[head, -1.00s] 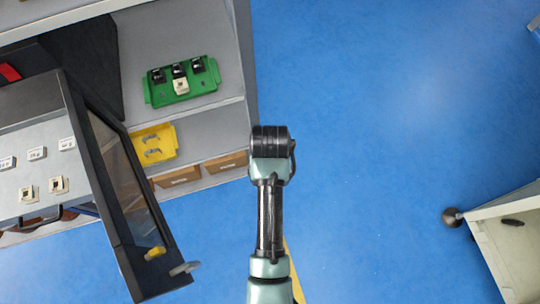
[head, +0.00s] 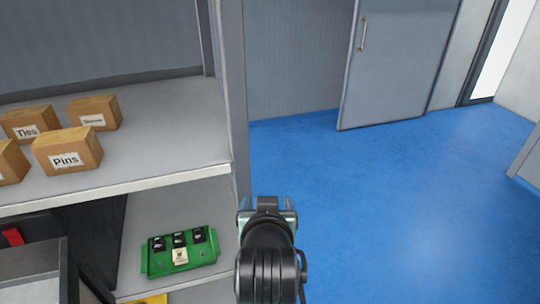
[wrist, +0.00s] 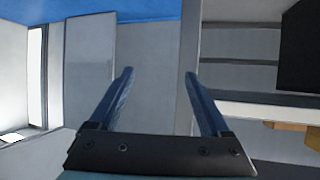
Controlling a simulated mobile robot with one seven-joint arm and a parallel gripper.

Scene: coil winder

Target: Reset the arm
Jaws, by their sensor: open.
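My gripper (wrist: 160,100) shows in the wrist view with its two blue fingers spread apart and nothing between them. In the head view my arm rises from the bottom middle, in front of the right end of the shelf unit, and my gripper (head: 267,205) is at its top, partly hidden by the wrist. It touches nothing that I can see.
A shelf unit (head: 150,182) fills the left. Its upper shelf holds labelled boxes such as Pins (head: 67,150). A green tray (head: 210,262) with several black parts sits lower. Blue floor (head: 400,190) is open to the right, with a grey door (head: 390,70) behind.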

